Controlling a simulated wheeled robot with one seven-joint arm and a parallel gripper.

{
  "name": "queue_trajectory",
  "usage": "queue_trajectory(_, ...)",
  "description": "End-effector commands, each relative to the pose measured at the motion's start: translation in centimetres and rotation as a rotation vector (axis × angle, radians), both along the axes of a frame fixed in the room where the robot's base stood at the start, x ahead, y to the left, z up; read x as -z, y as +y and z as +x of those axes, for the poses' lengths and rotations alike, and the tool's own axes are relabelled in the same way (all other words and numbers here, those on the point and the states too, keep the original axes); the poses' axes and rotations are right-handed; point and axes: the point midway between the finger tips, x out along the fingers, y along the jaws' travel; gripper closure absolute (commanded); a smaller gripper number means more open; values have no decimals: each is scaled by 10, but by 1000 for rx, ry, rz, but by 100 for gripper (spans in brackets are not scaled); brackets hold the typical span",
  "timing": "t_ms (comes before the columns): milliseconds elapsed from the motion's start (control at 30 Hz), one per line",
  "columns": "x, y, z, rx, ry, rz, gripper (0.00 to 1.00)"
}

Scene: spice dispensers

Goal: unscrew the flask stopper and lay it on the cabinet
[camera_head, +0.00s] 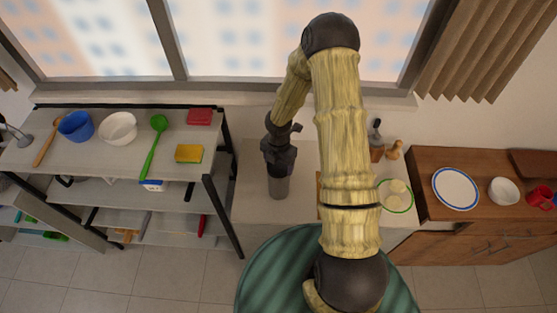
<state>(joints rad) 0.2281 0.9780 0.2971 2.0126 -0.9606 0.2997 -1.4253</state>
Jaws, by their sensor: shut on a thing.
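My gripper (279,168) points down right at the flask's top and is shut on the stopper there. The stopper itself is hidden by the gripper. I cannot tell whether it is still seated in the flask.
My arm covers the middle of the cabinet top. A rack (90,155) with bowls stands left, a brown cabinet (430,210) right. Bare top shows around the flask.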

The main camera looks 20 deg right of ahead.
Motion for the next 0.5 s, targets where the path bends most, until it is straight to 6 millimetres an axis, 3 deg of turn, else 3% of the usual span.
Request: queue_trajectory(500,-2,0,0,-282,-1,2,51)
